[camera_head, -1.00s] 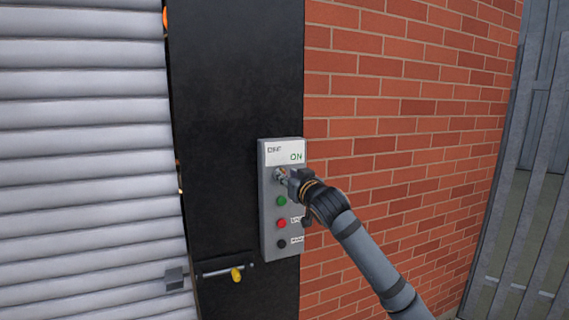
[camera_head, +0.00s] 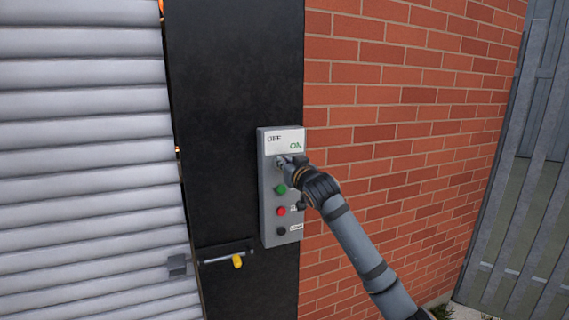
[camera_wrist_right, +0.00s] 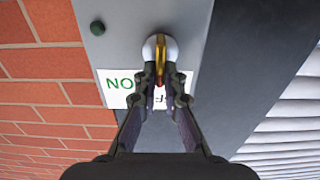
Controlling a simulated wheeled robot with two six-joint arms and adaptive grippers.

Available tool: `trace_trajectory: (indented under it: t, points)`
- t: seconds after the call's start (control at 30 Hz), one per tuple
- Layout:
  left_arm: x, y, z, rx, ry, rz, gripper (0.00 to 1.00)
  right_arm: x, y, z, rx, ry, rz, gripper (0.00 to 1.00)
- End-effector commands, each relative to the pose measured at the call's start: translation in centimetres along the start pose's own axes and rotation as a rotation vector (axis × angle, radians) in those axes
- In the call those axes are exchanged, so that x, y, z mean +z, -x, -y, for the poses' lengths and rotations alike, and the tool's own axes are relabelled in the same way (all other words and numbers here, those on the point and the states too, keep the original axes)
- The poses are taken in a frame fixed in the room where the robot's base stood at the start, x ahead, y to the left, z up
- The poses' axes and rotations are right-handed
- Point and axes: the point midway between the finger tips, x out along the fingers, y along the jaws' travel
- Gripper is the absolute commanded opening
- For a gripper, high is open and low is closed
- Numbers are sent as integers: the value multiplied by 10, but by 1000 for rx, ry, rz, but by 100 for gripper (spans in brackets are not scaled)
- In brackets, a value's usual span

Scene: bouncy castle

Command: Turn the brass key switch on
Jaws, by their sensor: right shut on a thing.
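The brass key switch (camera_wrist_right: 160,48) sits near the top of a grey control box (camera_head: 268,205). In the right wrist view its brass key lies upright between my fingertips, on a round pale collar. My right gripper (camera_head: 288,162) is shut on the key; its fingertips also show in the right wrist view (camera_wrist_right: 160,82). In the head view the gripper hides most of the key. A white label (camera_head: 284,142) above it reads OFF at left and ON at right; it looks upside down in the wrist view. My left gripper is not in view.
Below the key are a green button (camera_head: 280,189), a red button (camera_head: 281,211) and a black button (camera_head: 281,231). A bolt with a yellow part (camera_head: 237,262) is at lower left. A shutter (camera_head: 85,160) stands left, a brick wall (camera_head: 400,110) right.

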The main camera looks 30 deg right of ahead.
Motion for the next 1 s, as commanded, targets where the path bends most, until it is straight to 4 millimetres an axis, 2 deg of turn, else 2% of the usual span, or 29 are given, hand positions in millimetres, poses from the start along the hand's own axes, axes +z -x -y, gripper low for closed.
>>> trace_trajectory:
  t: [0.37,1.0]
  points:
    - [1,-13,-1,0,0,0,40,3,0,-2,1,-116,0,0]
    - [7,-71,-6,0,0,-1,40,9,0,-11,1,-699,-2,0]
